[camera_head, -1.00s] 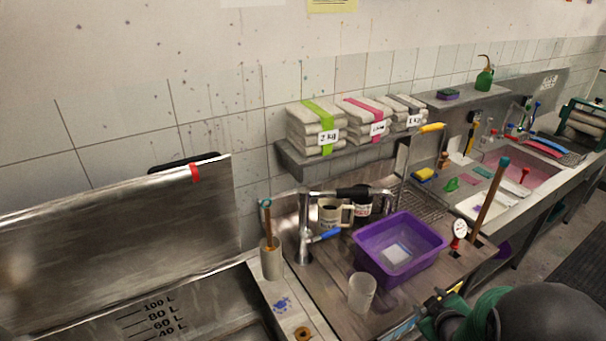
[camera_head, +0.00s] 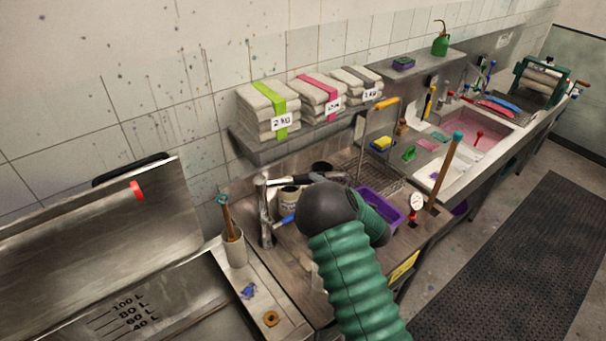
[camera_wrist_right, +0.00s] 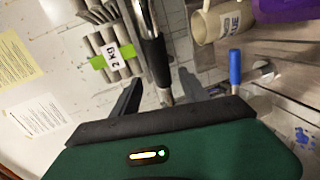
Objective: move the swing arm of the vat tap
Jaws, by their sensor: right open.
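The vat tap (camera_head: 265,212) is a chrome column with a blue lever (camera_head: 287,219), standing at the back left of the sink counter. Its swing arm (camera_head: 280,182) reaches to the right from the top of the column. In the right wrist view, the swing arm's black grip (camera_wrist_right: 154,58) lies between the two fingers of my open right gripper (camera_wrist_right: 160,86). I cannot tell whether either finger touches it. In the head view my black wrist and green sleeve cover most of that gripper and part of the sink. My left gripper is not in view.
A purple basin (camera_head: 380,207) is partly hidden behind my right arm. A mug (camera_wrist_right: 210,24) stands close by the swing arm. A pot with brushes (camera_head: 235,248) stands left of the tap. Stacked bags (camera_head: 268,112) fill the shelf above. The steel vat (camera_head: 175,318) is at lower left.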

